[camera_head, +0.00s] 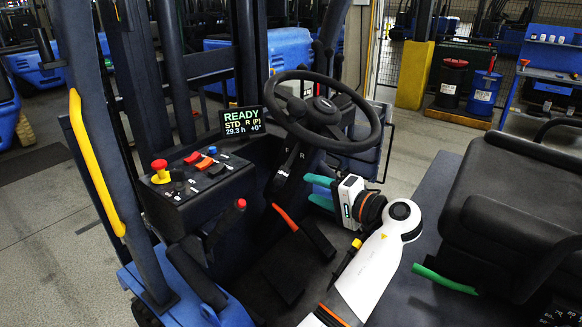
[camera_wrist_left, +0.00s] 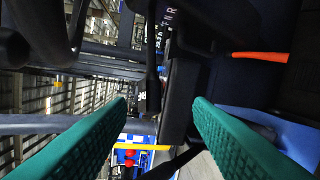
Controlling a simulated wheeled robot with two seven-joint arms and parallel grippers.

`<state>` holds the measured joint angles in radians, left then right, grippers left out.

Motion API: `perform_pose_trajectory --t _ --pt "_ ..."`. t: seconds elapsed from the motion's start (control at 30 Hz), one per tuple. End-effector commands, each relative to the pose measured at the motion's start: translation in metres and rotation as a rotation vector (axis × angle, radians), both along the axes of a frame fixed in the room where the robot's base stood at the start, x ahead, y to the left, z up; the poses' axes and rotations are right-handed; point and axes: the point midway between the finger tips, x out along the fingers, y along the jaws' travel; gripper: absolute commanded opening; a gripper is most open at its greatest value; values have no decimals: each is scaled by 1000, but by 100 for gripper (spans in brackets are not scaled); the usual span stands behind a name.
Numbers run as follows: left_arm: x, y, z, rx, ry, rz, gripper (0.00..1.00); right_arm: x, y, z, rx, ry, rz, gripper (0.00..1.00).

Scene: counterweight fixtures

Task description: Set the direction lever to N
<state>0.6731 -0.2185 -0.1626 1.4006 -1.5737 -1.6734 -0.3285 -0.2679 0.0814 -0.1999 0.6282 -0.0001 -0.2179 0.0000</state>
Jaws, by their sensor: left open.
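The direction lever (camera_head: 290,159) is a thin dark lever at the steering column, below the steering wheel (camera_head: 322,108). Small white letters show beside it. In the left wrist view the dark lever (camera_wrist_left: 152,72) hangs between the fingers, beyond their tips, with N and R marked near its upper end. The display (camera_head: 243,121) reads READY, STD, R (P). My left gripper (camera_head: 316,191) is open and empty, its teal fingers pointing at the column from the right, apart from the lever. It also shows in the left wrist view (camera_wrist_left: 160,106). My right gripper is out of view.
A black console (camera_head: 196,190) with a red emergency knob (camera_head: 159,166) and several switches stands left. The black seat (camera_head: 520,190) is at right. The steering wheel overhangs the column.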

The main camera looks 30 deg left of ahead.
Motion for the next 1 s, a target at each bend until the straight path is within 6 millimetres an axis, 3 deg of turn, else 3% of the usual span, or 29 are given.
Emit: perform_pose_trajectory --t 0.17,0.3,0.4,0.5,0.73,1.0 --pt "3 15 2 6 2 3 47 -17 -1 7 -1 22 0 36" --pt "7 42 0 6 2 4 47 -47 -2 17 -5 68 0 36" --pt "10 63 -2 6 2 5 47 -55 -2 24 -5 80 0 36" --pt "14 81 -5 6 2 4 47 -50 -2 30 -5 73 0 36" --pt "19 110 -10 3 2 1 47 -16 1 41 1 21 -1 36" --pt "20 117 -13 2 0 0 47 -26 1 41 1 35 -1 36"
